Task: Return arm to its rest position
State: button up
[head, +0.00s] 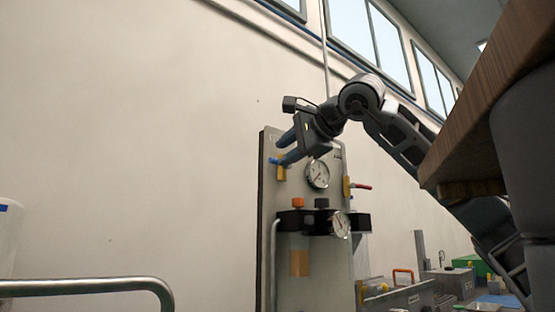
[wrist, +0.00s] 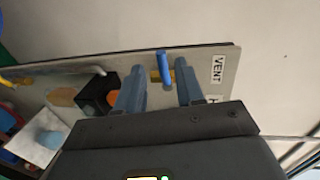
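My arm (head: 400,135) reaches left from beside a wooden-edged surface to an upright grey panel (head: 268,225). My gripper (head: 286,149) is at the panel's upper left, in front of a small valve with a blue handle (head: 274,161) and a brass-yellow body (head: 281,174). In the wrist view, the two blue-grey fingers of my gripper (wrist: 160,82) are spread apart with nothing gripped. The blue handle (wrist: 164,66) shows between the fingertips, nearer the right one; I cannot tell whether a finger touches it. A VENT label (wrist: 217,70) is right of it.
The panel carries an upper gauge (head: 317,174), a lower gauge (head: 340,224), a red-handled valve (head: 359,186) and a black block (head: 290,221) with an orange knob (head: 298,202). A metal rail (head: 90,287) is at lower left. Boxes and a green case (head: 474,265) stand lower right.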

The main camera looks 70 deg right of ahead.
jog(key=shift+v, duration=0.75)
jog(key=shift+f, duration=0.15)
